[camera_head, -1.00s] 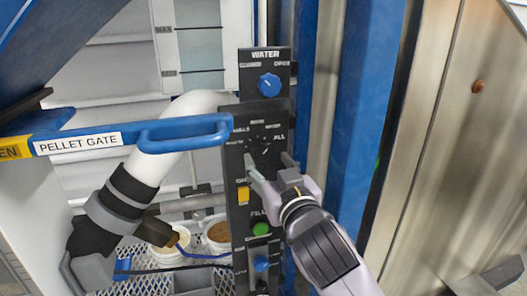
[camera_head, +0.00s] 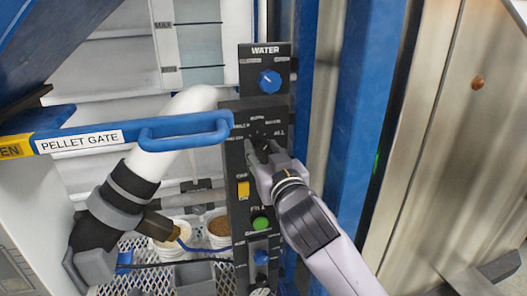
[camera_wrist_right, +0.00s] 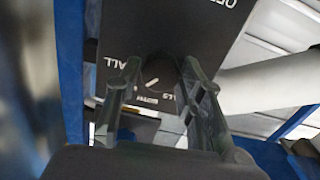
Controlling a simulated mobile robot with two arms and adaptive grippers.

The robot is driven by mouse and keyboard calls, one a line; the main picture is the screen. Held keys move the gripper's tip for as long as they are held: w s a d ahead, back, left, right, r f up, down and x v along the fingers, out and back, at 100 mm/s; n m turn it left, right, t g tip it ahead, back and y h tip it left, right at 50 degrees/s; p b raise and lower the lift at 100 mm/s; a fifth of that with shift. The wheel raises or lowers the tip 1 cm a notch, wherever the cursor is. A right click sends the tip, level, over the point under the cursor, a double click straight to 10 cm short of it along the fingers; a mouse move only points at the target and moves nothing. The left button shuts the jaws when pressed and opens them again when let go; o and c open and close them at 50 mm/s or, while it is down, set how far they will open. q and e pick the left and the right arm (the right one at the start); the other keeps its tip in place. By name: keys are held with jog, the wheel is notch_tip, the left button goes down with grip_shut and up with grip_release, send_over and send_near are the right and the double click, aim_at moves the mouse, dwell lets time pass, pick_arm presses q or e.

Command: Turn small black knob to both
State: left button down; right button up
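The small black knob (camera_wrist_right: 157,70) is on the black control panel (camera_head: 240,211), below the blue water knob (camera_head: 270,82). A white pointer line shows on it in the wrist view, and small labels surround it, one reading "ALL"; the others are too small to read surely. My right gripper (camera_head: 262,150) is at the knob, which is largely hidden behind it in the head view. In the right wrist view my right gripper (camera_wrist_right: 158,78) has its fingers apart, one on each side of the knob; I cannot tell whether they touch it. My left gripper is not in view.
The blue pellet gate handle (camera_head: 185,131) reaches to the panel's left edge. A blue post (camera_head: 355,130) stands to the right.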

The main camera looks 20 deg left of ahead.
jog(key=c, duration=0.6)
jog(key=shift+c, duration=0.2)
jog(key=n+p, duration=0.2)
jog(key=n, duration=0.2)
jog(key=shift+r+p, duration=0.1)
jog(key=shift+p, duration=0.3)
jog(key=shift+n+p, duration=0.95)
jog(key=shift+n, duration=0.85)
jog(key=o, duration=1.2)
jog(key=shift+c, duration=0.2)
